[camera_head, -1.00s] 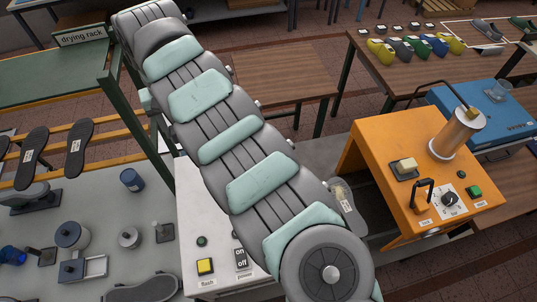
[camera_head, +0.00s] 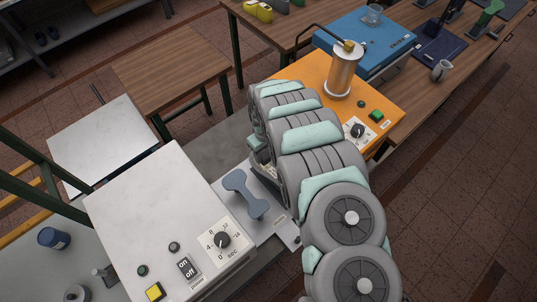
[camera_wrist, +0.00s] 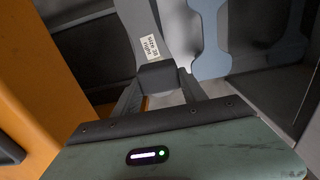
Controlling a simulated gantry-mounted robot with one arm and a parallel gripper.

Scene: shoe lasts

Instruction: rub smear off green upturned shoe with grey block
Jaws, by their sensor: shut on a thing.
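My gripper (camera_wrist: 158,88) is shut on a dark grey block (camera_wrist: 158,75) in the wrist view. A grey shoe sole (camera_wrist: 148,38) with a "size 38 right" label lies just beyond the block; I cannot tell whether they touch. A blue-grey upturned sole (camera_wrist: 208,40) is to its right, apart from the block. The blue-grey sole also shows in the head view (camera_head: 245,194), on a grey plate left of my arm. In the head view my arm hides most of the gripper and the block.
A white machine (camera_head: 150,215) with a dial and buttons stands left of the blue-grey sole. An orange machine (camera_head: 300,75) with a metal cylinder (camera_head: 343,70) stands behind my arm. A blue case (camera_head: 365,45) and wooden tables (camera_head: 175,65) are farther back. Space is narrow between the machines.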

